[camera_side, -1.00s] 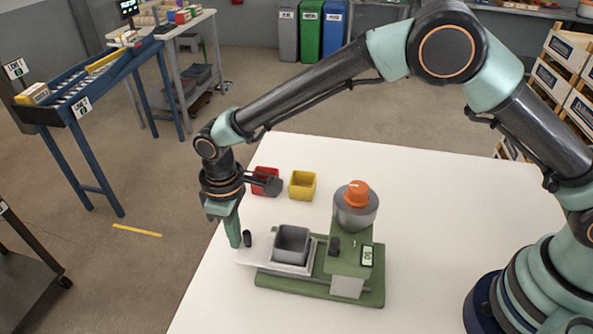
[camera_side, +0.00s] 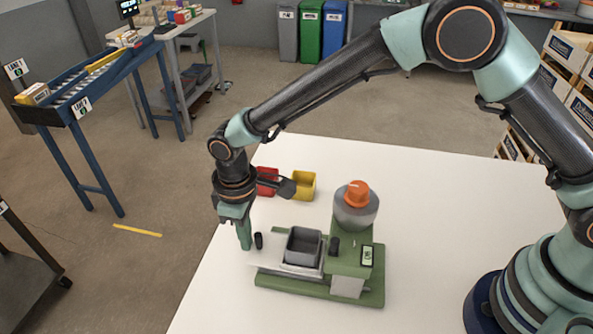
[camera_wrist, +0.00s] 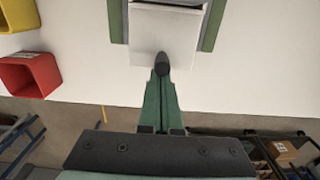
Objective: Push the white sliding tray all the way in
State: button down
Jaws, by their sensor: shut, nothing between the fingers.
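The white sliding tray (camera_side: 268,258) sits on the green machine base (camera_side: 322,293) and sticks out at its left end. A dark knob (camera_side: 258,240) stands at the tray's outer end. A grey square bin (camera_side: 303,247) sits on the tray near the machine body. My gripper (camera_side: 244,237) is shut and empty, pointing down just left of the knob, at or very close to it. In the wrist view the shut fingertips (camera_wrist: 161,72) meet the knob (camera_wrist: 162,60) at the near end of the tray (camera_wrist: 163,30). Whether they touch is hard to tell.
The machine carries a grey hopper with an orange cap (camera_side: 357,194) and a small display (camera_side: 367,255). The white table (camera_side: 460,210) is clear to the right and in front.

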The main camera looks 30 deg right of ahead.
aim_at(278, 250)
jog(key=shift+s+d, duration=1.25)
jog(key=shift+s, duration=0.05)
dwell(0.4)
jog(key=shift+s+d, duration=0.85)
jog(key=shift+d, duration=0.1)
jog(key=shift+s+d, duration=0.25)
jog(key=shift+s, duration=0.1)
dwell(0.3)
jog(key=shift+w+a, duration=0.35)
dwell(0.4)
